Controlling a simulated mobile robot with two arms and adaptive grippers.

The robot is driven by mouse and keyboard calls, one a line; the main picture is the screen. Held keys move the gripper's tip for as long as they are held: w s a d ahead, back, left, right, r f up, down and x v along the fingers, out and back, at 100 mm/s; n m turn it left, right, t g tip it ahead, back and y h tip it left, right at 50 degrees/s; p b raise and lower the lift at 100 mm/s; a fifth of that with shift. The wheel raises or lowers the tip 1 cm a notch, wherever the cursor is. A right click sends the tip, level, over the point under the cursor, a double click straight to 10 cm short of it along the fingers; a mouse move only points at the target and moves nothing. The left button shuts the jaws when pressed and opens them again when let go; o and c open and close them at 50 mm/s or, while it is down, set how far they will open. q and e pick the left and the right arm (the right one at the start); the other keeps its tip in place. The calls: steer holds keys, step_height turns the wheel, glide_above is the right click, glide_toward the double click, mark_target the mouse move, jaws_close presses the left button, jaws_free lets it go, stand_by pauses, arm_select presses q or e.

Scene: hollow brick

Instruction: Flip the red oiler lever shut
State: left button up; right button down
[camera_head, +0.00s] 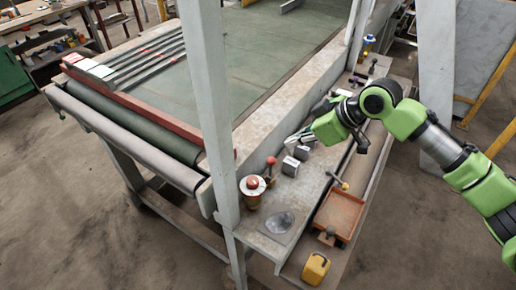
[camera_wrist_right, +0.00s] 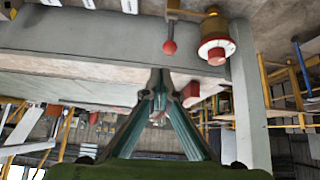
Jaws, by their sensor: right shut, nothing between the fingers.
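The red-knobbed lever (camera_head: 271,161) stands upright on a short stem on the grey ledge beside the large frame. It also shows in the right wrist view (camera_wrist_right: 169,47), with its red ball pointing down in that upside-down picture. A round white-and-red pot (camera_head: 252,190) stands just next to it. My right gripper (camera_head: 290,141) is shut and empty, above the ledge and a little beyond the lever, apart from it. Its closed green fingers (camera_wrist_right: 160,80) show in the right wrist view, close to the knob in the picture. My left gripper is not in view.
A grey upright post (camera_head: 218,130) stands left of the pot. An orange tray (camera_head: 338,214) and a yellow container (camera_head: 316,268) lie to the front right.

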mark_target(270, 158)
steer(key=shift+n, duration=0.3)
steer(key=a+f+p, duration=0.1)
steer(key=a+f, duration=0.1)
steer(key=a, duration=0.1)
steer(key=w+a+f+p, duration=0.1)
steer(key=a+f+p, duration=0.1)
steer(key=a+f, duration=0.1)
steer(key=shift+w+a+f, duration=0.1)
steer(key=shift+w+f, duration=0.1)
steer(key=shift+f, duration=0.1)
steer(key=shift+w+a+f+p, duration=0.15)
steer(key=shift+a+f+p, duration=0.2)
steer(key=shift+f, duration=0.2)
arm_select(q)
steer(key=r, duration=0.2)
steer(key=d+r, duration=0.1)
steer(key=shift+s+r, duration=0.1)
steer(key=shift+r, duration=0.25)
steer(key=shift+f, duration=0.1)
